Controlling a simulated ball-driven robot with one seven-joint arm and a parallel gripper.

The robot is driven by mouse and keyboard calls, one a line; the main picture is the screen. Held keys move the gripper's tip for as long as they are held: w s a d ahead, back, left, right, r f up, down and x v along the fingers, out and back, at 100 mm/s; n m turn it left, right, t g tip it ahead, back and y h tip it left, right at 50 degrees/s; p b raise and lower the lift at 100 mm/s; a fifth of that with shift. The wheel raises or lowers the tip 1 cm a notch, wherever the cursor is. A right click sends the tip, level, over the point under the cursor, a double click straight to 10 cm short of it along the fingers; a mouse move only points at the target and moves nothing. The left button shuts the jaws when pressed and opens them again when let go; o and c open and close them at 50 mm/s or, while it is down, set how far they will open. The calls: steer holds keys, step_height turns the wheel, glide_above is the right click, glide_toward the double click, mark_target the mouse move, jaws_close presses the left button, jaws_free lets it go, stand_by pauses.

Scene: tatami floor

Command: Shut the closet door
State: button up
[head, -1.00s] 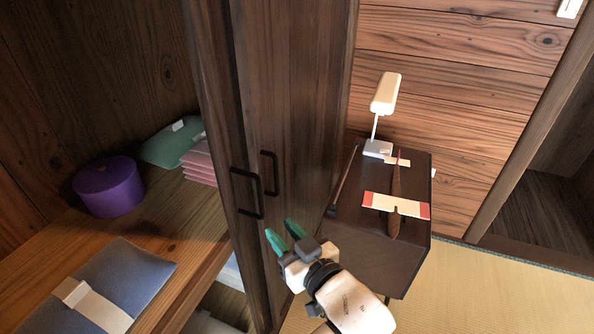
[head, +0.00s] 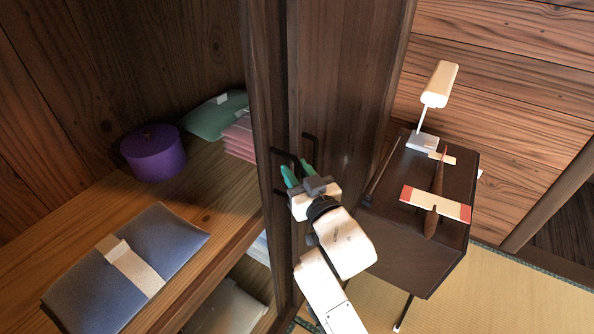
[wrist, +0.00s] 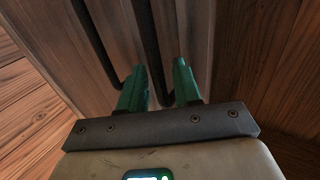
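The closet (head: 205,245) stands open at the left, its shelves exposed. Dark wooden door panels (head: 345,90) are at the right of the opening, with two black bar handles. The left handle (head: 277,152) is partly hidden by my gripper; the right handle (head: 316,146) is just beyond it. My gripper (head: 297,168) is at the handles with its green fingers apart. In the wrist view, one black bar (wrist: 148,45) runs down between the green fingers (wrist: 160,85), with gaps beside it. The other bar (wrist: 95,45) is left of the fingers. Firm contact cannot be told.
The closet shelf holds a purple round box (head: 153,155), a green cushion (head: 215,117), pink folded cloths (head: 238,138) and a blue bundle (head: 165,250). Right of the doors, a dark cabinet (head: 425,260) carries a lamp (head: 438,85) and a model plane (head: 435,205). Tatami is clear at lower right.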

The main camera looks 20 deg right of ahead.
steer(key=shift+w, duration=0.1)
steer(key=shift+c, duration=0.5)
jaws_close()
